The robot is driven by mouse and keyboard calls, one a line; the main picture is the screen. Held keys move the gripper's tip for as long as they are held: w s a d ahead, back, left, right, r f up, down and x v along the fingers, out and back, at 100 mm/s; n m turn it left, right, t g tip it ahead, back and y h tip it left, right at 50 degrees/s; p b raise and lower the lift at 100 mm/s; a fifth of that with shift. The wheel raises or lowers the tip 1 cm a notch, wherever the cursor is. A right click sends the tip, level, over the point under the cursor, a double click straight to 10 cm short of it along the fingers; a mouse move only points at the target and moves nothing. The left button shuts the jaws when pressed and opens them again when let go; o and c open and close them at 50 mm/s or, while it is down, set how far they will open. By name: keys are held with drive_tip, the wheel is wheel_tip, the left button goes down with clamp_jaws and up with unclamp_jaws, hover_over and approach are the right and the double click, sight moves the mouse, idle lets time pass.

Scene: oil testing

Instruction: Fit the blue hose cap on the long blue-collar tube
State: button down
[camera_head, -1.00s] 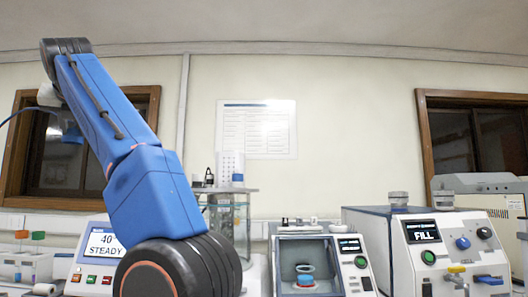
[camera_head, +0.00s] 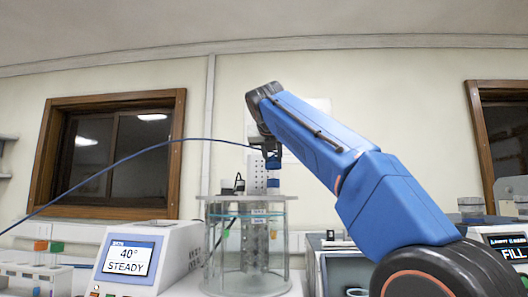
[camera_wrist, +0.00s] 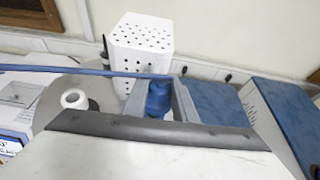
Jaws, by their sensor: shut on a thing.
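My gripper (camera_head: 270,158) is shut on the blue hose cap (camera_wrist: 158,98); its grey fingers stand on both sides of it in the wrist view. The cap also shows below the wrist in the head view (camera_head: 273,163). A thin blue hose (camera_head: 130,158) runs from the cap to the left. A blue collar (camera_head: 272,183) shows just below the cap, over the lid of the glass bath (camera_head: 247,250); it looks like the long tube's collar. The cap appears a little above it. In the wrist view the collar is hidden, so I cannot tell exact alignment.
A white perforated box (camera_wrist: 140,48) stands close behind the cap. A white ring (camera_wrist: 75,100) and a dark upright rod (camera_wrist: 105,48) are on the lid to the left. The 40° display unit (camera_head: 130,258) stands left of the bath; another machine (camera_head: 505,242) is at right.

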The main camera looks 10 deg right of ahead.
sight(272, 166)
drive_tip(key=shift+d+f, duration=0.15)
drive_tip(key=shift+f, duration=1.45)
drive_tip(key=shift+s+a, duration=0.15)
drive_tip(key=shift+a, duration=0.1)
drive_tip(key=shift+f, duration=0.55)
idle(0.4)
drive_tip(key=c, duration=1.7)
unclamp_jaws()
drive_tip(key=shift+v, duration=5.5)
